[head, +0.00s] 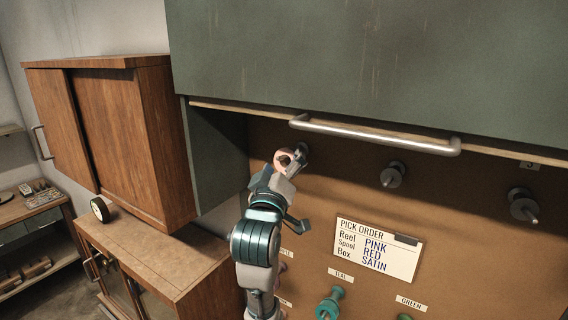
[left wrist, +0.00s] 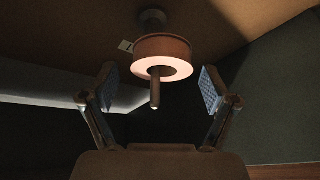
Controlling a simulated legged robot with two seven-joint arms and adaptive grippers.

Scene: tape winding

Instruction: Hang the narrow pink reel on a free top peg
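The narrow pink reel (head: 281,157) is at the leftmost top peg (head: 301,151) in the head view, partly hidden by my left gripper (head: 287,168). In the left wrist view the pink reel (left wrist: 162,56) sits around the peg (left wrist: 155,92), whose tip sticks out through the hole. My left gripper (left wrist: 157,88) is open, with one finger on each side of the reel and a gap to both. Two other top pegs, the middle one (head: 391,175) and the right one (head: 523,206), are bare. My right gripper is not in view.
A green cabinet front (head: 370,60) with a metal handle bar (head: 375,134) overhangs the peg board (head: 440,205). A pick order card (head: 377,249) hangs below. A teal spool (head: 330,304) is on a lower peg. A wooden cabinet (head: 120,140) stands at the left.

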